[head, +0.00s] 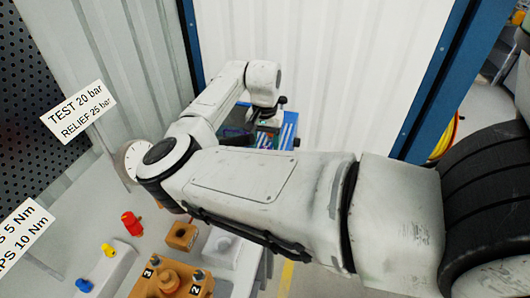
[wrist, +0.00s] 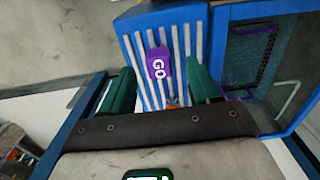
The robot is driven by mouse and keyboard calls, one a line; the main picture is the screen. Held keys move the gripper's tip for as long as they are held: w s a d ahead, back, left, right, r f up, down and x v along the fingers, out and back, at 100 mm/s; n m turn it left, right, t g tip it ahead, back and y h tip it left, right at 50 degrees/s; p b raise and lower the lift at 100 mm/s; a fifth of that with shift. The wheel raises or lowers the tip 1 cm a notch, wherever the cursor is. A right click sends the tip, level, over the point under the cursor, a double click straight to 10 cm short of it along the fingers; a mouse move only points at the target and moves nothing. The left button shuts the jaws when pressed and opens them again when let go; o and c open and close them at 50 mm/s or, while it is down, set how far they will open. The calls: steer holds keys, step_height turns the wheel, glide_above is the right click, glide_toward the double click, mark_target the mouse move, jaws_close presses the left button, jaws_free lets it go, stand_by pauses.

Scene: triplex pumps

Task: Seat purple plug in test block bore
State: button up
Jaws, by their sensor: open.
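A purple piece marked GO (wrist: 159,64), which looks like the purple plug, lies on a blue rack with white ribs (wrist: 133,45) in the wrist view. My gripper (wrist: 160,74) is open, its two green fingers either side of the purple piece, with gaps between; I cannot tell if it touches. In the head view my arm reaches to the blue rack (head: 287,137), and the gripper is mostly hidden there. An orange block with a dark hole (head: 181,236) stands on the bench at lower left; I cannot tell if it is the test block.
A larger orange block with labels 3 and 2 (head: 168,283) stands near the front. A red fitting (head: 132,224), a yellow one (head: 108,249) and a blue one (head: 84,285) are left of it. A blue-framed mesh bin (wrist: 250,55) adjoins the rack at right.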

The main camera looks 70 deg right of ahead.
steer(key=shift+f, duration=0.55)
jaws_close()
